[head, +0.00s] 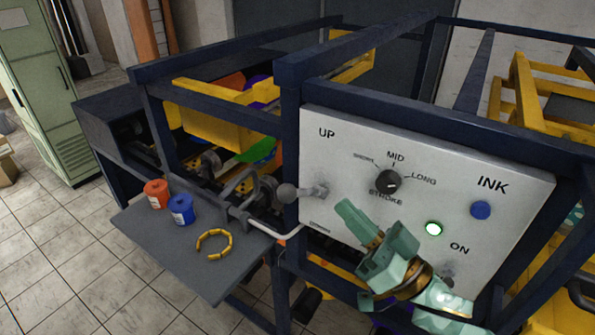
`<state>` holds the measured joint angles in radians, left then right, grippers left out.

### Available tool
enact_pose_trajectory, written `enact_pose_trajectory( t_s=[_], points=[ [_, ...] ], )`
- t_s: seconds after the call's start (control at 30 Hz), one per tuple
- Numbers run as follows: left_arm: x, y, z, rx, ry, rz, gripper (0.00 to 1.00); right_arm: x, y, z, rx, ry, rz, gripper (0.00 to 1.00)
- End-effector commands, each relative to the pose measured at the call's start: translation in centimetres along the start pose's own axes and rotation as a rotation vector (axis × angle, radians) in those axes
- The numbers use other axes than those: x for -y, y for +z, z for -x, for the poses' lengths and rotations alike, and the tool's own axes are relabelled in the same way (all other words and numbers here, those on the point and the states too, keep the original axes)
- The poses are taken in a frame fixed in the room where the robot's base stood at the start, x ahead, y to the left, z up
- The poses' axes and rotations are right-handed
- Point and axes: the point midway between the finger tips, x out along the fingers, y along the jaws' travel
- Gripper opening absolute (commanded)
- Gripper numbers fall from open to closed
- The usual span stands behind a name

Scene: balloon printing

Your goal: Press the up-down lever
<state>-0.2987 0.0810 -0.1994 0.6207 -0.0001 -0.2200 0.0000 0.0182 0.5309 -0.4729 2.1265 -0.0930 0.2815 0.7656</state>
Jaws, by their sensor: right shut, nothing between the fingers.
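The up-down lever (288,193) is a grey ball knob on a short arm. It sticks out to the left from a pivot on the white control panel (350,140), below the word UP. The lever lies about level. My pale green right gripper (352,216) is in front of the panel, to the right of the lever and a little lower, apart from the knob. Its fingers are shut with nothing between them and point up and left. It covers part of the lower panel. My left gripper is not in view.
A grey shelf (150,243) at the left holds a red can (157,193), a blue can (181,209) and a yellow ring (202,250).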

Motion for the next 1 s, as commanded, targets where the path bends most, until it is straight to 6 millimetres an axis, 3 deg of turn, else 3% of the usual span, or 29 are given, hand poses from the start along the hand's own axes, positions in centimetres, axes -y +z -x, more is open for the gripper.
enact_pose_trajectory(
  t_s=[0.47,0.67,0.93,1.0],
  points=[
    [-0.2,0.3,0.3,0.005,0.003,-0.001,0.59,0.3,-0.4,-0.8,-0.007,-0.008,-0.002,0.00],
    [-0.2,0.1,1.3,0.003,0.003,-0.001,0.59,0.3,-0.6,-4.0,-0.008,-0.009,-0.003,0.00],
    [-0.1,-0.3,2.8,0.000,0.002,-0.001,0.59,0.4,-0.6,-9.9,-0.008,-0.009,-0.003,0.00],
    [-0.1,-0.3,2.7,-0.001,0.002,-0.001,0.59,0.3,0.4,-10.1,-0.003,-0.005,-0.006,0.00]
  ],
)
